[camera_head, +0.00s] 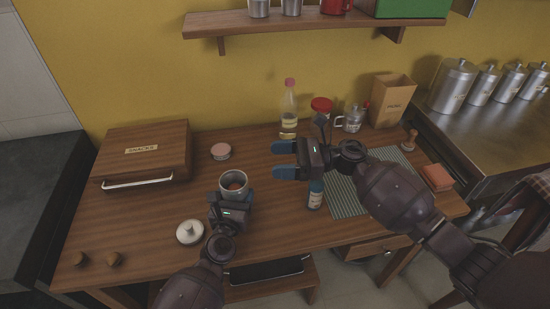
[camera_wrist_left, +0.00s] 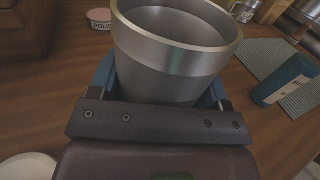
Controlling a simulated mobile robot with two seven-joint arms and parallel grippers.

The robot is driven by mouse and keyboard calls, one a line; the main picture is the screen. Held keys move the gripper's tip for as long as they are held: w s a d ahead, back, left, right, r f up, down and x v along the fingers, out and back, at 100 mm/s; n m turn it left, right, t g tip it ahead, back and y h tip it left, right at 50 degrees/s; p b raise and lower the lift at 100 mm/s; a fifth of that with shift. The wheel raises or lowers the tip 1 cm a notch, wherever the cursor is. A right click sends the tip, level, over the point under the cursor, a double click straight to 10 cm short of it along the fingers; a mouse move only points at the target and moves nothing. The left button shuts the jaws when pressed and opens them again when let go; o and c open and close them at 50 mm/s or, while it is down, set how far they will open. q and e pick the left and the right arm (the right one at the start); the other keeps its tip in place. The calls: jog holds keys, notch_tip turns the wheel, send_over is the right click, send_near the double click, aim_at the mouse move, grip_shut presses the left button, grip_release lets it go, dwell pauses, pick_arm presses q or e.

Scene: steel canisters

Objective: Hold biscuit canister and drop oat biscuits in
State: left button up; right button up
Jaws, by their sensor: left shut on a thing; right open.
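A steel canister (camera_head: 234,181) stands open at the middle of the wooden table, with something brown visible inside it. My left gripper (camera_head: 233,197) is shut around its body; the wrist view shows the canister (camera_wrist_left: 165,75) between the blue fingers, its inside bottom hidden. Two small round brown pieces, perhaps the oat biscuits (camera_head: 80,258) (camera_head: 113,259), lie at the front left of the table. My right gripper (camera_head: 284,160) is open and empty, to the right of and beyond the canister.
A pale lid with a knob (camera_head: 190,232) lies left of my left gripper. A wooden snacks box (camera_head: 143,158) is at the back left, and a pink tin (camera_head: 221,152) behind the canister.

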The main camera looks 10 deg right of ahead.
pick_arm(q)
jog(key=o, duration=1)
jog(key=shift+o, duration=0.2)
